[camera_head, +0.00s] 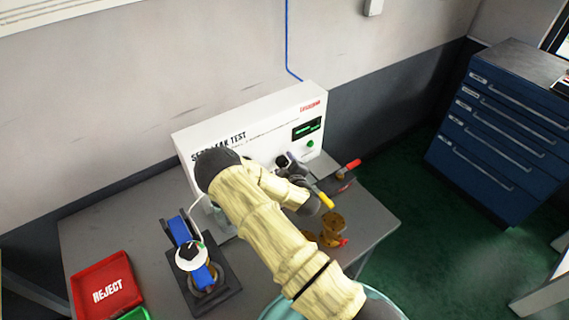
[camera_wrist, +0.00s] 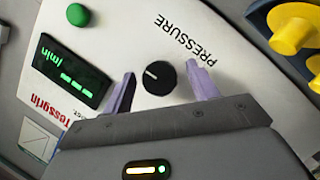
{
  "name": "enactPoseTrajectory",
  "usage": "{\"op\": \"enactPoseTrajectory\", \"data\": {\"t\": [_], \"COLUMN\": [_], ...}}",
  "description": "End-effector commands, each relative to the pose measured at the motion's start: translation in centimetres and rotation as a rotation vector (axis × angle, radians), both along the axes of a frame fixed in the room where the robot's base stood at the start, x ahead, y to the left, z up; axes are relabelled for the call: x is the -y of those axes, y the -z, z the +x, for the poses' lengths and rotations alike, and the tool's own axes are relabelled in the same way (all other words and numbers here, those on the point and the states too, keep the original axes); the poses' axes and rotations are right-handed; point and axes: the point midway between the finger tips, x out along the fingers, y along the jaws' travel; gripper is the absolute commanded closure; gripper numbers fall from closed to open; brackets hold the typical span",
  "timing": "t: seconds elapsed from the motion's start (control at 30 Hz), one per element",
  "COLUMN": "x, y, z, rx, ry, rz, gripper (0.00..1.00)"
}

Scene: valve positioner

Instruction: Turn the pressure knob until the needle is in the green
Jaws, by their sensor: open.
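The black pressure knob (camera_wrist: 159,77) sits on the white panel under the word PRESSURE, with a pale pointer mark on its face. In the wrist view my gripper (camera_wrist: 160,88) has its two purple fingers spread, one on each side of the knob, with a visible gap to it. In the head view my gripper (camera_head: 292,170) is at the front of the white seat leak test box (camera_head: 250,128), and my arm hides part of that box. I cannot make out a needle or green band in either view. A green-lit display (camera_wrist: 70,72) shows beside the knob.
A green button (camera_wrist: 78,14) and yellow parts (camera_wrist: 294,30) flank the knob. On the grey bench (camera_head: 120,215) are a red REJECT tray (camera_head: 105,283), a blue fixture with a white-topped part (camera_head: 190,256), brass-coloured parts (camera_head: 332,232) and a red-handled tool (camera_head: 348,166).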

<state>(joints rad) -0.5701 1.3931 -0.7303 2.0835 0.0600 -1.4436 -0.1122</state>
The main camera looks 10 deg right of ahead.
Motion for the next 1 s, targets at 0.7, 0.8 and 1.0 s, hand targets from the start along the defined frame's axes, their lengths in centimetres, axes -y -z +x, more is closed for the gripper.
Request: {"op": "enactPoseTrajectory", "data": {"t": [0.7, 0.8, 1.0], "x": [0.10, 0.05, -0.04], "y": [0.11, 0.07, -0.01], "z": [0.38, 0.38, 0.37], "rx": [-0.001, -0.003, -0.021], "ry": [0.003, 0.002, 0.001], "rz": [0.001, 0.009, 0.054], "gripper": [0.86, 0.86, 0.86]}}
